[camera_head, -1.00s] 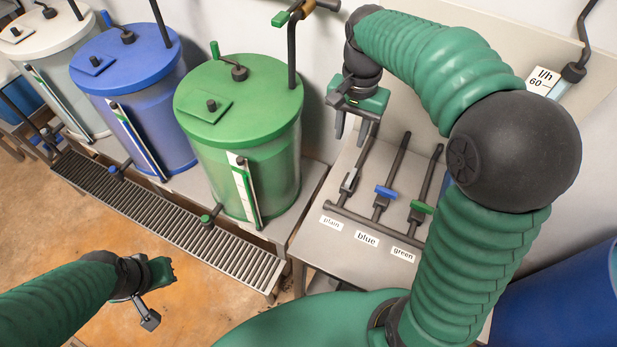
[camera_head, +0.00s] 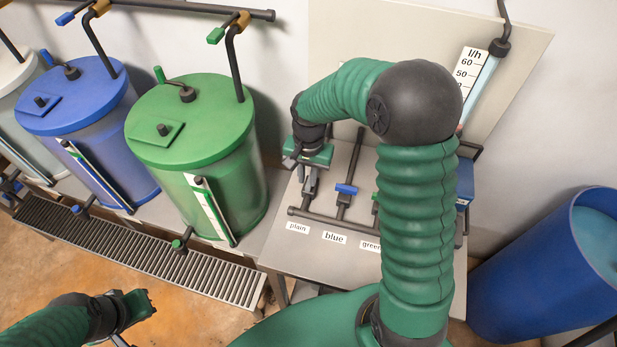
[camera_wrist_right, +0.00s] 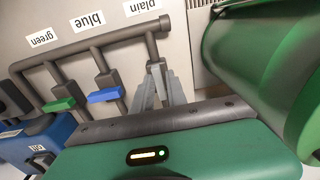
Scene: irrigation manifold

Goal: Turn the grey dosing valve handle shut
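The grey dosing valve on the plain line (camera_head: 309,186) stands on the bench, left of the blue valve handle (camera_head: 346,189). My right gripper (camera_head: 309,171) is over it, fingers pointing down. In the right wrist view its grey fingers (camera_wrist_right: 160,88) reach down to the grey valve (camera_wrist_right: 155,68). Fingers and handle are alike in colour, so I cannot tell whether they grip it or only straddle it. The handle's angle is mostly hidden. My left gripper (camera_head: 138,312) is at the lower left, away from the bench; its jaw opening is unclear.
The blue handle (camera_wrist_right: 104,95) and green handle (camera_wrist_right: 59,104) sit beside the plain line. The green tank (camera_head: 195,125) stands close left of my right gripper. A flow gauge (camera_head: 480,85) is at the back right.

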